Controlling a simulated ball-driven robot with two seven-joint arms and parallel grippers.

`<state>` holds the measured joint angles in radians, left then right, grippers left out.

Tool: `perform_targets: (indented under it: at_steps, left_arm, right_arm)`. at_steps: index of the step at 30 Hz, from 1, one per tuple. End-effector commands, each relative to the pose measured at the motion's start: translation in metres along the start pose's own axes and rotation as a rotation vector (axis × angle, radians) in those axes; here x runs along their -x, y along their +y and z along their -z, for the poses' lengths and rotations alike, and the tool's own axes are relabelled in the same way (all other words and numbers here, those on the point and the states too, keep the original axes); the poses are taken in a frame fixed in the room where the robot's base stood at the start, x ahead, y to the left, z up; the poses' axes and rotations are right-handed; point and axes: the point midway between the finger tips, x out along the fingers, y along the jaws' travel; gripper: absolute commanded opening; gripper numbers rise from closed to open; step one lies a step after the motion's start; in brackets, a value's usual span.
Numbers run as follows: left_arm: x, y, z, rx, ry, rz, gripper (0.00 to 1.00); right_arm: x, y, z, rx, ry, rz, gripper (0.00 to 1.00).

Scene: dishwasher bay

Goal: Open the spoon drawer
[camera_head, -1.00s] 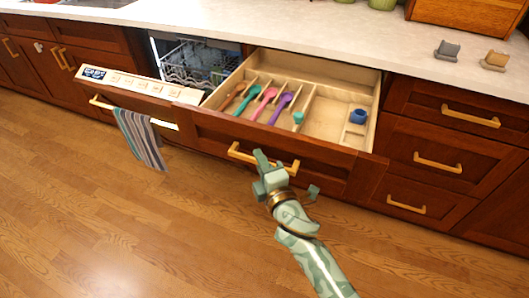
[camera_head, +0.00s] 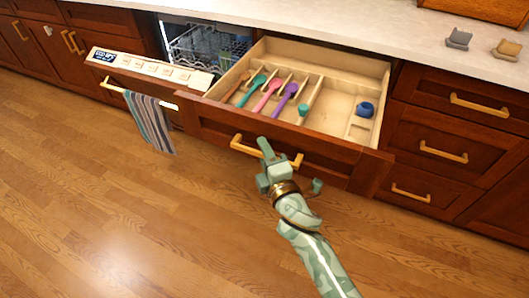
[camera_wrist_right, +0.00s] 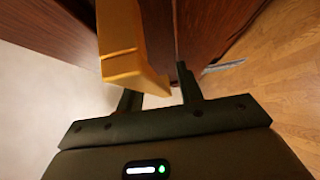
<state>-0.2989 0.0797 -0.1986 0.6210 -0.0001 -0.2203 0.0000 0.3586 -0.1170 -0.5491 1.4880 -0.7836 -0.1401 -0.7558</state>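The spoon drawer (camera_head: 340,163) stands pulled well out from under the counter. Its wooden tray holds several coloured spoons (camera_head: 266,95) in slots and a small blue cup (camera_head: 365,109). The drawer's yellow bar handle (camera_head: 247,149) is on its front and also shows in the right wrist view (camera_wrist_right: 123,45). My right gripper (camera_head: 267,157) is at this handle. In the right wrist view its two fingers (camera_wrist_right: 157,93) are apart, with the handle's end partly between them and a gap beside the right finger. My left gripper is out of view.
The dishwasher door (camera_head: 150,68) is partly open left of the drawer, with a striped towel (camera_head: 150,122) hanging on it. Closed drawers (camera_head: 450,133) are to the right. The counter (camera_head: 300,22) is above. The wooden floor (camera_head: 120,230) in front is clear.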

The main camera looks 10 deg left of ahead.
Motion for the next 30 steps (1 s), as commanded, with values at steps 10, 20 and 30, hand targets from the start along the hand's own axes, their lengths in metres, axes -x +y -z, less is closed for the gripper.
perform_targets:
  at_steps: [10, 20, 30]
  left_arm:
    - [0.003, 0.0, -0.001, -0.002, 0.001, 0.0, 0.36]
    - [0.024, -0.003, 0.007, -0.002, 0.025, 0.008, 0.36]
    - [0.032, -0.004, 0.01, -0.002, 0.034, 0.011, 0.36]
  right_arm:
    - [0.006, 0.002, 0.0, 0.0, 0.0, -0.002, 0.36]
    - [0.085, 0.004, 0.001, -0.001, 0.0, 0.0, 0.36]
    - [0.154, 0.001, 0.001, -0.002, 0.0, 0.0, 0.36]
